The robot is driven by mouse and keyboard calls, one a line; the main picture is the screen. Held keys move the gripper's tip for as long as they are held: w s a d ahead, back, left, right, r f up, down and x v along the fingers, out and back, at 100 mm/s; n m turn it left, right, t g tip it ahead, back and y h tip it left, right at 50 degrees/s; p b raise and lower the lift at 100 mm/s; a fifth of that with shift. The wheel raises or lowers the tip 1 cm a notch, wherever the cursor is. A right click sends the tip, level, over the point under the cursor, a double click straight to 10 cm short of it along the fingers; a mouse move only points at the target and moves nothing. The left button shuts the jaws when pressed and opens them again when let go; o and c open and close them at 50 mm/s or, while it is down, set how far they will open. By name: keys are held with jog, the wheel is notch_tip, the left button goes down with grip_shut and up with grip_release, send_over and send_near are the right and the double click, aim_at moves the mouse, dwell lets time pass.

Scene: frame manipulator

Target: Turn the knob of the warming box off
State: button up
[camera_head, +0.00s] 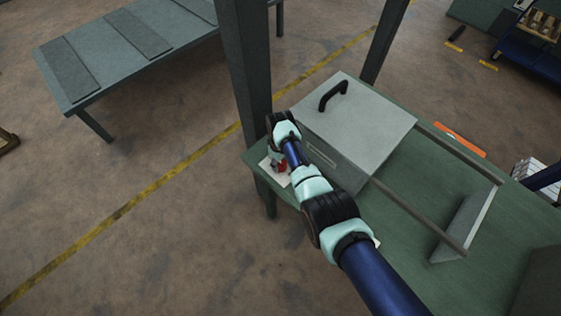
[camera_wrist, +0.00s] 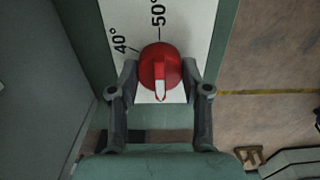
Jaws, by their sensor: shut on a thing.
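The red knob (camera_wrist: 152,62) sits on a white dial plate (camera_wrist: 188,22) marked 40° and 50° in the wrist view. Its pale pointer stripe faces the bottom of the picture, towards my gripper's palm. My gripper (camera_wrist: 160,78) has one finger on each side of the knob and is shut on it. In the head view a bit of the red knob (camera_head: 282,167) shows beside my arm on the white plate (camera_head: 266,165). The warming box (camera_head: 378,112) is a grey box with a black handle (camera_head: 333,93) on its top. My gripper is mostly hidden by my arm there.
The green table (camera_head: 404,249) carries the box and a rail frame with an upright plate (camera_head: 464,226) on the right. Dark posts (camera_head: 243,60) stand close behind the knob. Another table (camera_head: 115,50) is at the upper left. The floor left of the knob is clear.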

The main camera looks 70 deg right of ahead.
aim_at(281, 162)
jog(key=o, duration=1.2)
jog(key=shift+c, duration=0.2)
notch_tip(281, 162, up, 12)
